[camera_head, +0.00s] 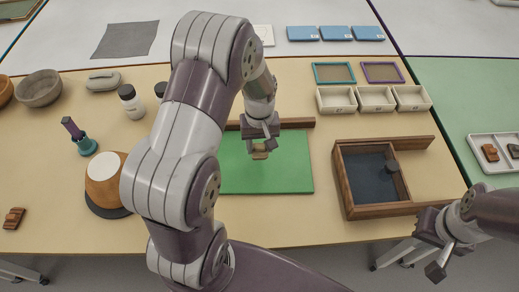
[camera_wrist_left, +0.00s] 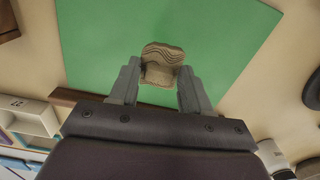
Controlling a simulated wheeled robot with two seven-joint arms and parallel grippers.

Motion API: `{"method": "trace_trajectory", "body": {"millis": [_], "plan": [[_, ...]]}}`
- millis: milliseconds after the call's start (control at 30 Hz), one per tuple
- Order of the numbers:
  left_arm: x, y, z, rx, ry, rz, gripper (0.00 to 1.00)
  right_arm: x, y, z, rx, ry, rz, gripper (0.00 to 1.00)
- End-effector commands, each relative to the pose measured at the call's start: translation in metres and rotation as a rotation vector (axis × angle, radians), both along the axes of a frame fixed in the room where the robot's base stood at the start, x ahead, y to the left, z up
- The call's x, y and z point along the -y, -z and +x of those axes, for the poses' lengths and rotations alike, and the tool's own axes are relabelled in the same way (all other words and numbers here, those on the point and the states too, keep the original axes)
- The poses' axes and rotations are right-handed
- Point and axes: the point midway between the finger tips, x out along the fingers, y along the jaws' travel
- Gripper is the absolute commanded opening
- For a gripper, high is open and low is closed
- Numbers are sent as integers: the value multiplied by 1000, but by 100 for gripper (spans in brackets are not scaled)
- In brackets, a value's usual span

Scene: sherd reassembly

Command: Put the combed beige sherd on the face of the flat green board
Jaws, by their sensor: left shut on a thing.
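The combed beige sherd (camera_head: 260,152) is held in my left gripper (camera_head: 262,147). In the left wrist view the sherd (camera_wrist_left: 162,62) shows wavy combed lines and sits between the two fingertips (camera_wrist_left: 158,78). The flat green board (camera_head: 290,170) lies on the table under the sherd, and it fills much of the left wrist view (camera_wrist_left: 100,40). I cannot tell whether the sherd touches the board. My right gripper (camera_head: 437,253) is at the lower right, beyond the table's front edge, with its fingers apart and nothing between them.
A wooden strip (camera_head: 298,123) runs along the board's far edge. Right of the board stands a wooden box (camera_head: 347,188) with a dark floor. White trays (camera_head: 376,97) stand behind it. A brown-and-white pot (camera_head: 104,178) is at left, beyond my left arm.

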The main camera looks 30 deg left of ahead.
Motion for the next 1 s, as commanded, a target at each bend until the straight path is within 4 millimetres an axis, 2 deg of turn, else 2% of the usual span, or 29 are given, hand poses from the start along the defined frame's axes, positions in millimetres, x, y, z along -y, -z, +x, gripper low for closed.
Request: {"method": "trace_trajectory", "body": {"millis": [167,367,733,767,800,833,1000], "plan": [[-5,13,8,-2,1,0,17,0,1,0,0,0,0,0],[-5,46,8,-2,1,0,17,0,2,0,0,0,0,0],[-5,51,8,1,1,1,17,0,5,0,0,0,0,0],[-5,50,8,1,1,1,57,0,4,0,0,0,0,0],[-5,50,8,1,1,1,70,0,4,0,0,0,0,0],[-5,50,8,1,1,1,73,0,4,0,0,0,0,0],[-5,49,8,1,1,1,73,0,4,0,0,0,0,0]]}}
